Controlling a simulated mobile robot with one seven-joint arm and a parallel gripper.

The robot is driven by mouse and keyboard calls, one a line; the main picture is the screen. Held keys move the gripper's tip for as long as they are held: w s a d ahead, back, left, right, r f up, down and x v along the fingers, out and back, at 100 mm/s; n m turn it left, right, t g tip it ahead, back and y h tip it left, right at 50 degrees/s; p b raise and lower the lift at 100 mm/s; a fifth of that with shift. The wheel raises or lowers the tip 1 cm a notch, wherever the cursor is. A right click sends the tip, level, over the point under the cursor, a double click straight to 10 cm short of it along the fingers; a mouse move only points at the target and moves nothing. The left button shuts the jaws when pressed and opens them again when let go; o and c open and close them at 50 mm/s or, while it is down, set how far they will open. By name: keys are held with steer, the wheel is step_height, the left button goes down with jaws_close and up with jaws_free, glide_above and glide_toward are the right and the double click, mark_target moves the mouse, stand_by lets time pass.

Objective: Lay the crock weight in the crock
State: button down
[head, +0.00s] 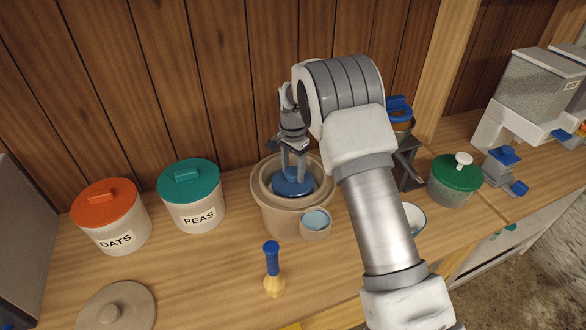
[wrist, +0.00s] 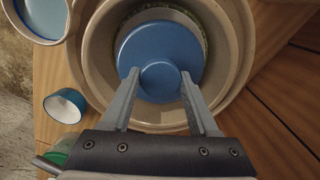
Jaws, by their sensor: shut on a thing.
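The crock weight (head: 293,183) is a blue disc with a round knob, and it also shows in the wrist view (wrist: 155,45). My gripper (head: 294,157) is shut on its knob, with one finger on each side in the wrist view (wrist: 159,78). The crock (head: 274,214) is a wide beige pot with a thick double rim, also in the wrist view (wrist: 240,60). The weight is within the crock's mouth, off toward one side of the inner wall in the wrist view. Some green shows past the disc's edge. I cannot tell whether the weight touches what lies under it.
A small beige cup with pale blue inside (head: 316,222) is close against the crock's front. A blue-handled tamper (head: 272,268) stands in front. Oats (head: 112,222) and peas (head: 193,205) canisters are left, a round lid (head: 112,308) front left, a small bowl (head: 416,216) right.

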steer(key=shift+f, duration=0.3)
stand_by(0.6)
steer(key=shift+c, duration=0.7)
jaws_free()
steer(key=shift+o, duration=0.4)
steer(key=shift+f, duration=0.15)
step_height(320, 180, up, 18)
steer(key=b, duration=0.1)
steer(key=shift+f, duration=0.15)
